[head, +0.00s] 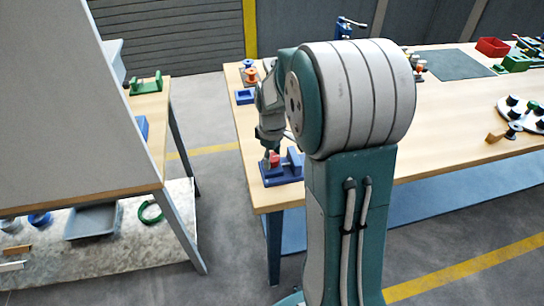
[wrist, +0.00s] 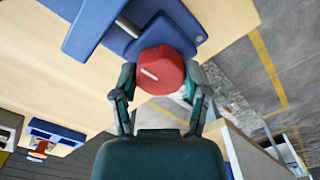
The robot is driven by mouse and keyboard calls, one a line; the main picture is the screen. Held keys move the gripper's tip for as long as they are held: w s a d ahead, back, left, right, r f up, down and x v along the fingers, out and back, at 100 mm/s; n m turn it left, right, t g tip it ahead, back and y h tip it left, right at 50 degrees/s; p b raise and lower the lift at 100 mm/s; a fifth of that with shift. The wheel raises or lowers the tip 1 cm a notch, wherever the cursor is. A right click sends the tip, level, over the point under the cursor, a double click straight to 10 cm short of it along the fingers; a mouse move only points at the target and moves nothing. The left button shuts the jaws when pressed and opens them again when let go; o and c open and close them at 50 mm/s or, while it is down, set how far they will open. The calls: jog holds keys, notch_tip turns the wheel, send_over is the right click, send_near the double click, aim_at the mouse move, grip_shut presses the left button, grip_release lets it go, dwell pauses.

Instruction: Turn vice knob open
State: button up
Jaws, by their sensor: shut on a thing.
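The blue vice (head: 281,175) sits at the near left corner of the wooden table, left of my arm in the head view. It also fills the top of the wrist view (wrist: 110,25). Its red knob (wrist: 160,70) has a white mark pointing to the upper left. The knob also shows small in the head view (head: 274,157). My gripper (wrist: 161,88) is shut on the red knob, with one finger on each side. In the head view my arm partly covers the gripper and the vice.
The wooden table (head: 450,110) holds a blue tray (head: 245,97) at its far left and a red bin (head: 492,46) at the far right. A second bench with a green part (head: 146,85) stands to the left, across a floor gap.

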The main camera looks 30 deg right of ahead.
jog(key=n, duration=0.4)
jog(key=shift+n, duration=0.3)
jog(key=n, duration=0.4)
jog(key=shift+n, duration=0.3)
jog(key=n, duration=0.4)
jog(key=shift+n, duration=2.1)
jog(key=o, duration=1.1)
jog(key=shift+w, duration=0.1)
jog(key=shift+o, duration=0.2)
